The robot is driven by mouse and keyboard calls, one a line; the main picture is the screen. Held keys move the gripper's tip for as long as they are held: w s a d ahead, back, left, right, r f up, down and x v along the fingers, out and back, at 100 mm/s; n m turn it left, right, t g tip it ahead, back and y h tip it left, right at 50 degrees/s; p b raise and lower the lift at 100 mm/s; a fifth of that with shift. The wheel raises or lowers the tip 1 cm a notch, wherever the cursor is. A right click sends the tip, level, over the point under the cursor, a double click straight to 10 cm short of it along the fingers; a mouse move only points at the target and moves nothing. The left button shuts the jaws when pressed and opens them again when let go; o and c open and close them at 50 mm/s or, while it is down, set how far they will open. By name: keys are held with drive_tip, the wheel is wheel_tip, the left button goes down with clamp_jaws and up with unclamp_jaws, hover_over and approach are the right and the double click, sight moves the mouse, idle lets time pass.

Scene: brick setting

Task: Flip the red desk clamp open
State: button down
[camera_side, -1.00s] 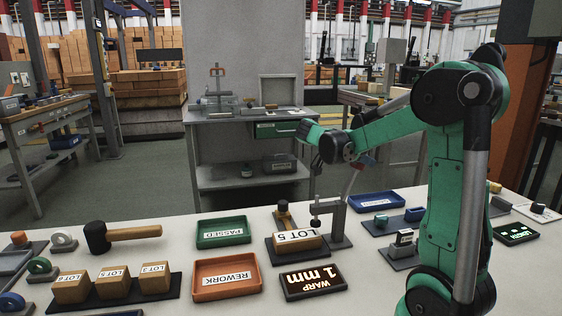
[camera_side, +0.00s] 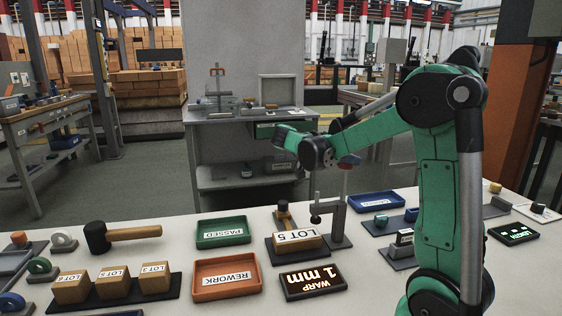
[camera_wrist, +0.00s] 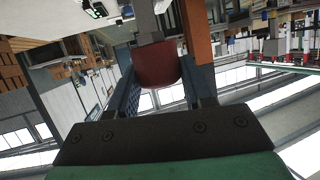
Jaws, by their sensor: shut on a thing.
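My gripper (camera_side: 344,163) is at the top of the lever, shut on the red handle. In the wrist view the handle (camera_wrist: 157,64) sits between the two fingers of my gripper (camera_wrist: 157,82).
A mallet-like tool (camera_side: 284,215) stands behind the block. The space above the bench left of the lever is clear.

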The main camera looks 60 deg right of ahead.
drive_tip(key=shift+w, duration=0.1)
drive_tip(key=shift+c, duration=1.8)
unclamp_jaws()
drive_tip(key=shift+a, duration=0.1)
drive_tip(key=v, duration=0.5)
drive_tip(key=shift+a, duration=0.2)
